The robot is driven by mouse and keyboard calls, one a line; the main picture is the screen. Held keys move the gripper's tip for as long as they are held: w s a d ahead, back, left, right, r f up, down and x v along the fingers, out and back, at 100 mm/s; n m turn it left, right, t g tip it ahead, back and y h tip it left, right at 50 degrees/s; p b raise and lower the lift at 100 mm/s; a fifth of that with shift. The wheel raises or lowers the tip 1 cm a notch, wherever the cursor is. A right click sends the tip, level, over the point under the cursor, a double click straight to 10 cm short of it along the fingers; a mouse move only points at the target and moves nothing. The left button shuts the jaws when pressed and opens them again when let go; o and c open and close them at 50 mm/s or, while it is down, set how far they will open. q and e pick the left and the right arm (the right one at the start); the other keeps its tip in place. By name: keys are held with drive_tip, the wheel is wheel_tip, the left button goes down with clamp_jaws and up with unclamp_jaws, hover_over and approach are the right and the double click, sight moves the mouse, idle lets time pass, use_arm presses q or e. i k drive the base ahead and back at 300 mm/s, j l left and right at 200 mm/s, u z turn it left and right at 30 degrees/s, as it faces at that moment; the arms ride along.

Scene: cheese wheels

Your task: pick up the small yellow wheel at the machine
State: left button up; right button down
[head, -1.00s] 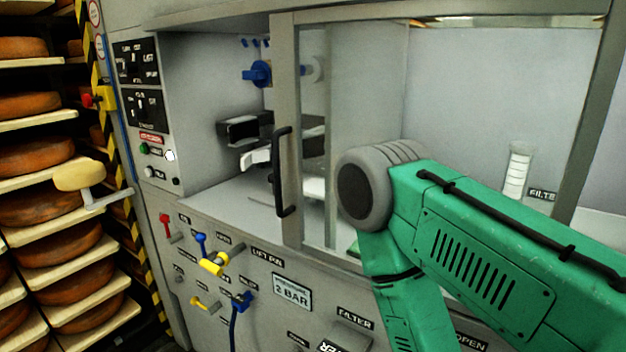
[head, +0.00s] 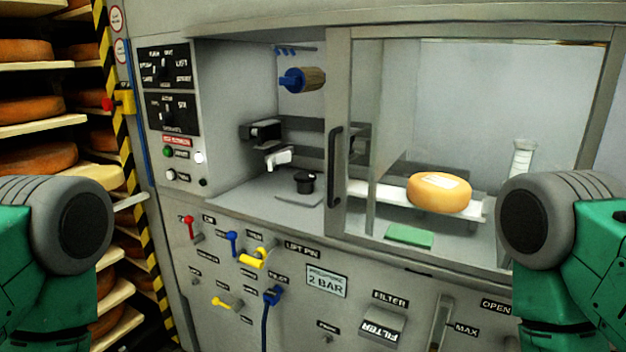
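A small yellow cheese wheel (head: 426,197) with a white label on top lies on a white tray (head: 477,209) inside the machine (head: 310,236). It is in the right compartment, behind the framed door panel with a black handle (head: 335,170). Only rounded grey joints and green links of my two arms show, at the lower left and lower right edges. Both my grippers are outside the view, so their state and distance from the wheel are hidden.
A green block (head: 409,236) and a glass cylinder (head: 522,158) are in the compartment. A black cup (head: 304,183) stands left of the door. Levers protrude from the machine's front.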

sight(111, 177)
drive_tip(key=i+j+z, duration=0.2)
drive_tip(key=j+z, duration=0.25)
drive_tip(key=j, duration=1.4)
drive_tip(key=j+z, duration=0.4)
drive_tip(key=j, duration=1.4)
